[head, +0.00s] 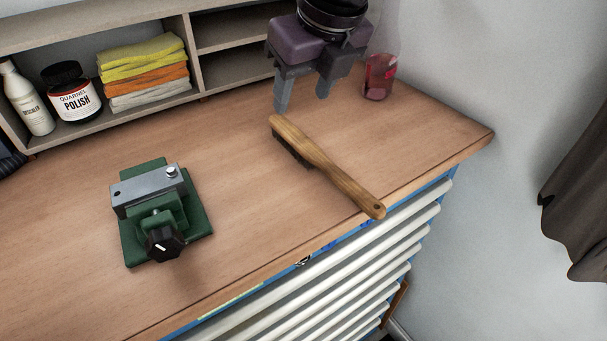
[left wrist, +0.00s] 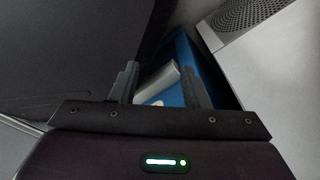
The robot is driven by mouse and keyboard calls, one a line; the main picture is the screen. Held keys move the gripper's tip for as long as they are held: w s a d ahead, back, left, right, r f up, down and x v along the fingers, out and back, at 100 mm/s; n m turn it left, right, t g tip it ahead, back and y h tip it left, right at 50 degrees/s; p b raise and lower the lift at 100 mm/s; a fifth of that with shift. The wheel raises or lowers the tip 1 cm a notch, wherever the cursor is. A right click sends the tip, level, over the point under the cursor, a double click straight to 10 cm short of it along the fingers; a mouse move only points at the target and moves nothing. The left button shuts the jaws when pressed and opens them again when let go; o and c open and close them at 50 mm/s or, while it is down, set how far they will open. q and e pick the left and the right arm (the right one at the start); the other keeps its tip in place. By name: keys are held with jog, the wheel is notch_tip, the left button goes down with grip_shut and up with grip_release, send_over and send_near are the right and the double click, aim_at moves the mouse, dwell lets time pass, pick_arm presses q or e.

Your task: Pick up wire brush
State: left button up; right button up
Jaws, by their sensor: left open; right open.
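The wire brush (head: 330,169) lies on the wooden top of the tool chest in the head view. Its wooden handle points toward the front right edge, and its dark bristles show along the left side of the head. My right gripper (head: 304,103) is open and empty above and behind the brush head, fingers pointing down, apart from it. My left gripper (left wrist: 160,85) shows only in the left wrist view. It is open, with a blue surface and a pale bar beyond its fingers. The brush is not in that view.
A green vise-like fixture (head: 197,215) stands left of the brush. A reddish glass (head: 379,77) stands behind it at the right. A shelf (head: 232,62) at the back holds a white bottle (head: 27,99), a polish jar (head: 71,92) and folded cloths (head: 145,72). The chest top between is clear.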

aim_at(298, 137)
notch_tip(298, 137, down, 2)
jog(key=shift+s+f+b, duration=0.15)
jog(key=shift+f+b, duration=0.05)
jog(key=shift+b, duration=0.35)
jog(key=shift+f, duration=0.2)
jog(key=x, duration=0.6)
jog(key=shift+d+f, duration=0.15)
jog(key=shift+w+f, duration=0.3)
jog(key=shift+f, duration=0.2)
pick_arm(q)
jog(key=shift+s+a+f, duration=0.1)
jog(key=shift+s+f, duration=0.15)
jog(key=shift+f, duration=0.35)
jog(key=shift+s+f, duration=0.2)
jog(key=shift+f, duration=0.4)
pick_arm(e)
jog(key=c, duration=1.1)
pick_arm(q)
jog(key=shift+w, duration=0.4)
pick_arm(e)
jog(key=shift+r, duration=0.1)
